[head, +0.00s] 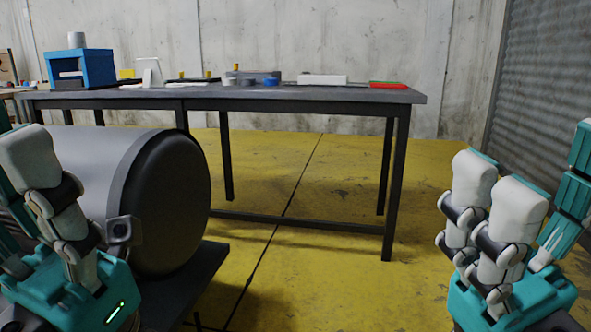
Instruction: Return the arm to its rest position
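My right gripper (535,185) is at the lower right, with its fingers pointing up. Two white-padded fingers stand apart from a teal finger at the right edge, and nothing is between them. My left gripper (30,160) is at the lower left, with its fingers also pointing up in front of a large grey cylinder (95,150). It is partly cut off by the picture edge, so its finger gap is hidden. I see no object held in it. Both arms are mostly out of view.
The cylinder with a black end lies on a dark low platform (195,285) close to my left gripper. A long dark table (330,93) with a blue box (95,68) and small items stands behind. A corrugated shutter (545,90) is at right.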

